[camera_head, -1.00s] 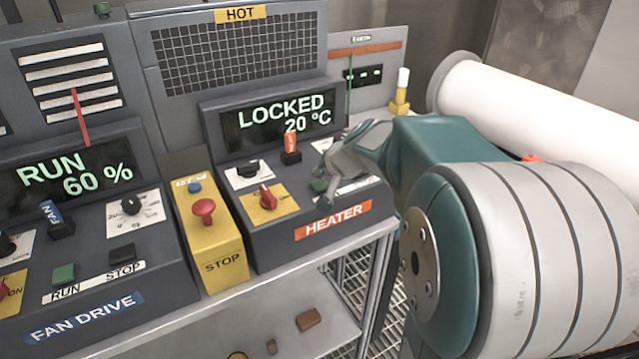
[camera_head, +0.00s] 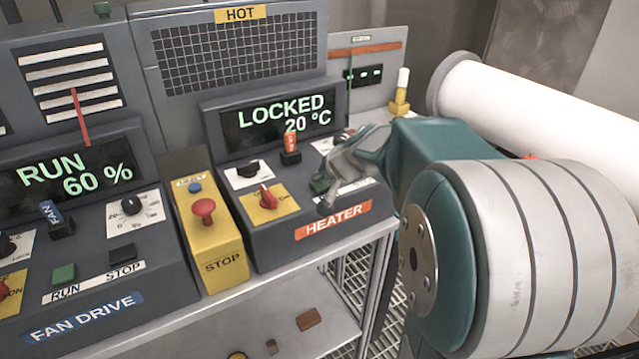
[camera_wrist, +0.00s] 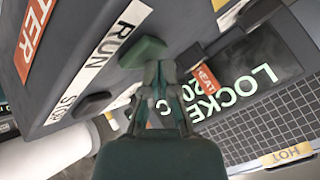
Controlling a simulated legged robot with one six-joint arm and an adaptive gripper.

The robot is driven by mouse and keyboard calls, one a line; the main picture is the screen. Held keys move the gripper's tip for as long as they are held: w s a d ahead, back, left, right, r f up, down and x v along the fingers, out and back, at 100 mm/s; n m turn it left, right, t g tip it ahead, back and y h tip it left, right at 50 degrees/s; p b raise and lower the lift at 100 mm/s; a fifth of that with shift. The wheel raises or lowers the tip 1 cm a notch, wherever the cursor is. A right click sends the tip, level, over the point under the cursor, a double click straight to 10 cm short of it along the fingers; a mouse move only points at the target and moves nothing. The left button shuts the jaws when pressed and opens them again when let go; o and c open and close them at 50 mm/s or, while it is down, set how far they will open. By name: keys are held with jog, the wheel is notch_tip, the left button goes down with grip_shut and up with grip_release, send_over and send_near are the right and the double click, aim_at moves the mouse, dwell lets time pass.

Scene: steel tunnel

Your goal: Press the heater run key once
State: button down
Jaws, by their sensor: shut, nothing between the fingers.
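The heater panel (camera_head: 262,232) has a display (camera_head: 280,122) reading LOCKED 20 °C. Its green run key (camera_head: 318,186) is partly hidden by my gripper (camera_head: 328,205) in the head view. In the wrist view the green run key (camera_wrist: 143,52) sits beside the RUN label (camera_wrist: 122,27), with the dark stop key (camera_wrist: 93,104) by STOP. My gripper (camera_wrist: 160,68) is shut and empty, its fingertips right at the run key's edge; I cannot tell whether they touch it. An orange-tagged heater switch (camera_head: 291,152) stands behind the key.
A yellow box with a red stop button (camera_head: 204,209) stands left of the heater panel. The fan drive panel (camera_head: 90,290) reads RUN 60 %. A red rotary switch (camera_head: 267,196) is close by. A white pipe (camera_head: 520,105) runs at right.

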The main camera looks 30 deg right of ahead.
aim_at(320, 185)
jog(key=shift+f, duration=0.4)
dwell(0.3)
jog(key=shift+r, duration=0.9)
jog(key=shift+r, duration=2.55)
